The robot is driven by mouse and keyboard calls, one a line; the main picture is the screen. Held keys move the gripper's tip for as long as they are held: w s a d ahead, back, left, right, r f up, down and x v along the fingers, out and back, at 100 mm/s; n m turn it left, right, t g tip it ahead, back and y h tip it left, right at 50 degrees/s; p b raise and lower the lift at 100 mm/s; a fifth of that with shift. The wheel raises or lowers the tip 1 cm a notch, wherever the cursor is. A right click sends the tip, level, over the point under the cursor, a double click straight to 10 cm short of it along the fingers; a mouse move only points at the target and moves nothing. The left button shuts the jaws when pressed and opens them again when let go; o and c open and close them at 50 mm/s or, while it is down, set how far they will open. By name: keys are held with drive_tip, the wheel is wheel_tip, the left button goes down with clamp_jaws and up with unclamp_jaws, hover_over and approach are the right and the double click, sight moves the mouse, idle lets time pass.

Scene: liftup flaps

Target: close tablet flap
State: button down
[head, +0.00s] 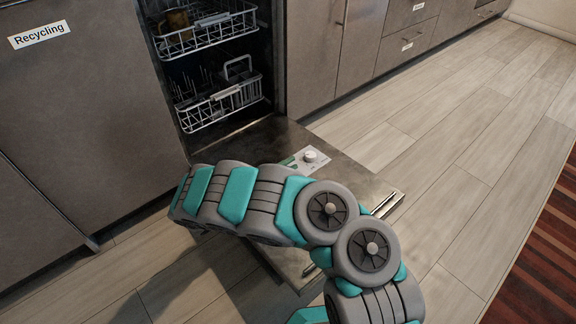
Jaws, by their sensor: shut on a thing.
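The tablet dispenser (306,159) is a small pale panel with a round white knob, set in the inner face of the lowered dishwasher door (345,175). A green patch (288,161) shows at its left end. My arm covers the area just below and left of it, so the flap itself cannot be made out, nor whether it is open. My arm crosses the door from the bottom right to the left. My gripper is not visible; the far end of the arm at the left shows no fingers.
The open dishwasher holds an upper rack (205,30) with a brown cup (177,20) and a lower rack (218,100). A cabinet labelled Recycling (75,100) stands at left. Wood floor (470,130) is clear at right, with a striped rug (550,260) beyond.

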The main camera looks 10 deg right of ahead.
idle(0.3)
drive_tip(key=c, duration=0.8)
unclamp_jaws()
drive_tip(key=shift+c, duration=0.2)
